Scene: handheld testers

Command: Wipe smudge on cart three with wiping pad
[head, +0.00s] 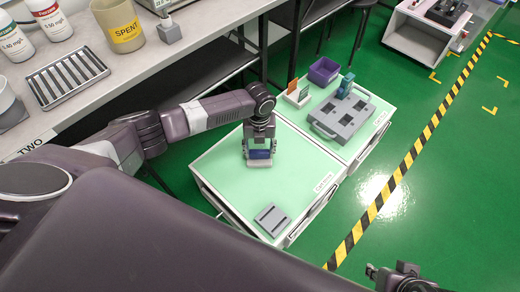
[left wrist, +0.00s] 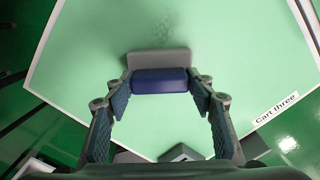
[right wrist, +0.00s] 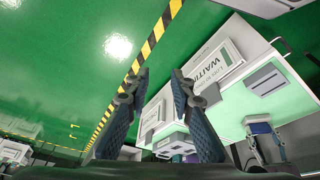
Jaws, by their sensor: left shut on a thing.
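My left gripper (head: 260,143) is shut on the wiping pad's blue handle over the green top of cart three (head: 225,180). The wiping pad (left wrist: 160,78) has a blue grip and a pale grey base; its base is at or just above the cart top, and I cannot tell whether it touches. A faint dark smudge (left wrist: 180,43) shows on the cart top just beyond the pad in the left wrist view. The cart's label reads "Cart three" (left wrist: 276,108). My right gripper (right wrist: 158,82) is open and empty, away from the cart over the floor.
A grey slotted block (head: 272,220) lies near the cart's front corner. A neighbouring cart holds a grey case (head: 341,118), a purple bin (head: 323,71) and small upright items. A bench (head: 120,65) with bottles, a rack and a "SPENT" cup runs along the upper left.

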